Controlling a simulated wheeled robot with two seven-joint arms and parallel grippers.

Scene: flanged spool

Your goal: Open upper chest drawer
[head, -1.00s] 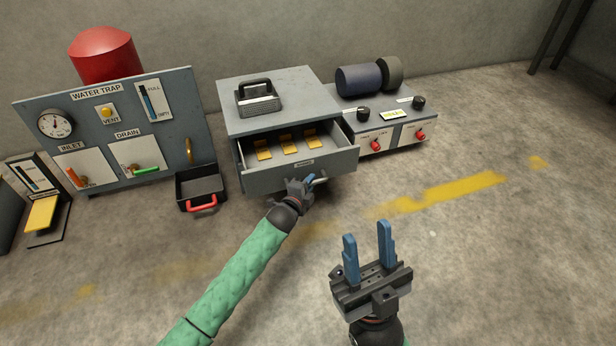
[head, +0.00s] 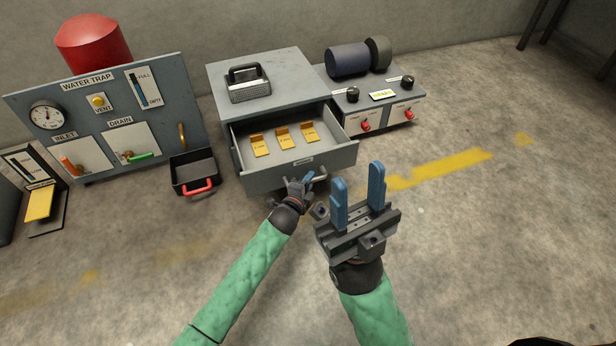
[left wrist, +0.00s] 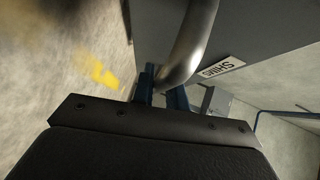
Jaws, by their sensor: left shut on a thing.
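The grey chest (head: 259,66) stands against the wall. Its upper drawer (head: 262,181) is pulled well out, and several yellow pieces (head: 283,138) lie inside it. My left gripper (head: 308,181) is at the drawer front, shut on its metal bar handle (head: 320,175). In the left wrist view the blue fingers (left wrist: 162,92) close around the curved handle (left wrist: 190,50), beside a "SHIMS" label (left wrist: 221,68). My right gripper (head: 357,200) is open and empty, in front of the drawer to the right.
A black bin with a red handle (head: 197,187) stands left of the chest. The water trap panel (head: 105,120) is further left. The floor in front is clear.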

